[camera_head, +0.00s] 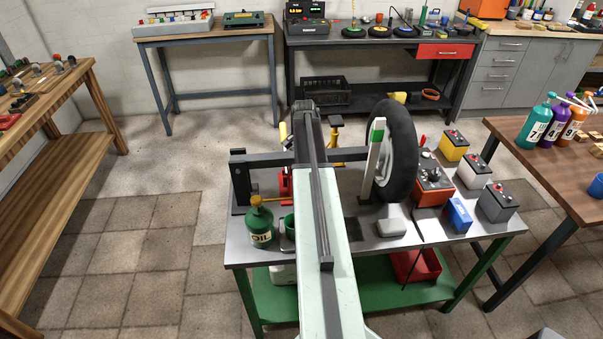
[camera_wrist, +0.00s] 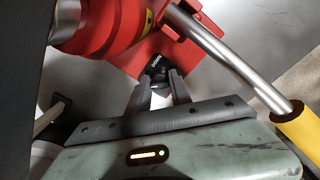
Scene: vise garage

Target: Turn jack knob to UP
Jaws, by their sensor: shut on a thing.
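The red jack (camera_wrist: 105,22) fills the upper left of the wrist view. Its small black knob (camera_wrist: 155,70) sits at the jack's red base, between my fingertips. My gripper (camera_wrist: 158,80) is shut on this knob. Small white lettering beside the knob seems to read DOWN; no UP mark can be read. A steel handle bar (camera_wrist: 230,60) with a yellow grip (camera_wrist: 302,130) slopes down past the right of my gripper. In the head view the jack (camera_head: 284,184) shows only partly, behind my arm, and my gripper is hidden there.
The grey workbench (camera_head: 340,250) holds a green oil can (camera_head: 260,224), a tire (camera_head: 396,150), several batteries (camera_head: 454,145) and a yellow jack stand (camera_head: 336,128). The handle bar is close to my gripper's right side. Floor on the left is clear.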

